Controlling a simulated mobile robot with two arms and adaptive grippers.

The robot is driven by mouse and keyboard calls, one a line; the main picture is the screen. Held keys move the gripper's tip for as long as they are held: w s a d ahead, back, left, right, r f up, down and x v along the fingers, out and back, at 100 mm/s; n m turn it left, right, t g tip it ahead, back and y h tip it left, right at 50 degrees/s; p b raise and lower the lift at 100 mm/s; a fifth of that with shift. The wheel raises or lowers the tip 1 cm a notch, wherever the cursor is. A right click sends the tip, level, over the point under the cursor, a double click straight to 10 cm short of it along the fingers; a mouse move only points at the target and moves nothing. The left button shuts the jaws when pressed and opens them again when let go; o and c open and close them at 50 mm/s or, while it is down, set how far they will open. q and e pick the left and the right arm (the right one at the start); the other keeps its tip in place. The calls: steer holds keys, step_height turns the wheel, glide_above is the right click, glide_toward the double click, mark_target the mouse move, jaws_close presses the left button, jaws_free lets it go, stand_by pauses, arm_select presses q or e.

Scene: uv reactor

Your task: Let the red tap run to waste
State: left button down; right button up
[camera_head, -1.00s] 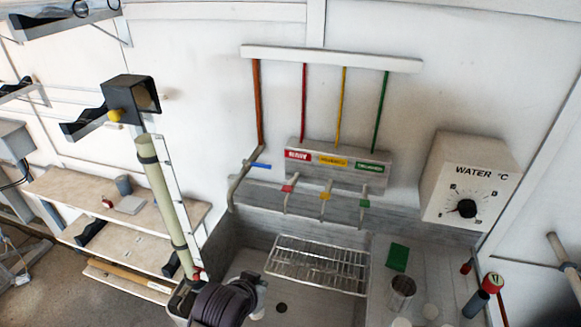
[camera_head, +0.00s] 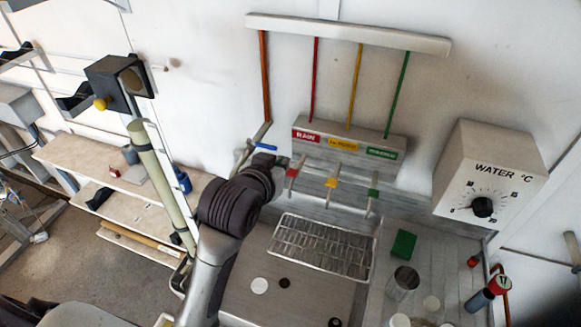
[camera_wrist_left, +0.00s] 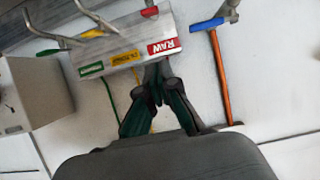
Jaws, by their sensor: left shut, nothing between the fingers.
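The red tap (camera_head: 292,172) is on the panel (camera_head: 300,122) above the sink, at the left of a row with a yellow tap (camera_head: 331,182) and a green tap (camera_head: 373,193). Its red handle (camera_wrist_left: 149,11) also shows at the top of the left wrist view. My left gripper (camera_head: 281,163) is just left of the red tap in the head view, partly hidden by its own wrist. In the left wrist view its fingers (camera_wrist_left: 158,78) are shut and empty, beside the red RAW label (camera_wrist_left: 164,47). I cannot tell whether they touch anything. My right gripper is not in view.
A blue-handled tap (camera_head: 266,147) on the orange pipe is close to my left gripper. The sink (camera_head: 262,308) holds a wire rack (camera_head: 322,224) below the taps. A steel beaker (camera_head: 402,283) and green block (camera_head: 403,244) stand right. A water dial box (camera_head: 489,172) is on the wall.

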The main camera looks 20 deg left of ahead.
arm_select(q)
steer(key=p, duration=0.2)
glide_above(290, 176)
step_height(290, 176, down, 3)
steer(key=shift+r, duration=0.1)
step_height(290, 176, down, 4)
steer(key=shift+r+p, duration=0.15)
steer(key=shift+p, duration=0.5)
steer(key=shift+s+f, duration=0.25)
steer(key=shift+f, duration=0.15)
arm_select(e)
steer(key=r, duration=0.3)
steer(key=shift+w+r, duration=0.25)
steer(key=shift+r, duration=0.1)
arm_select(q)
steer(key=shift+w, duration=0.15)
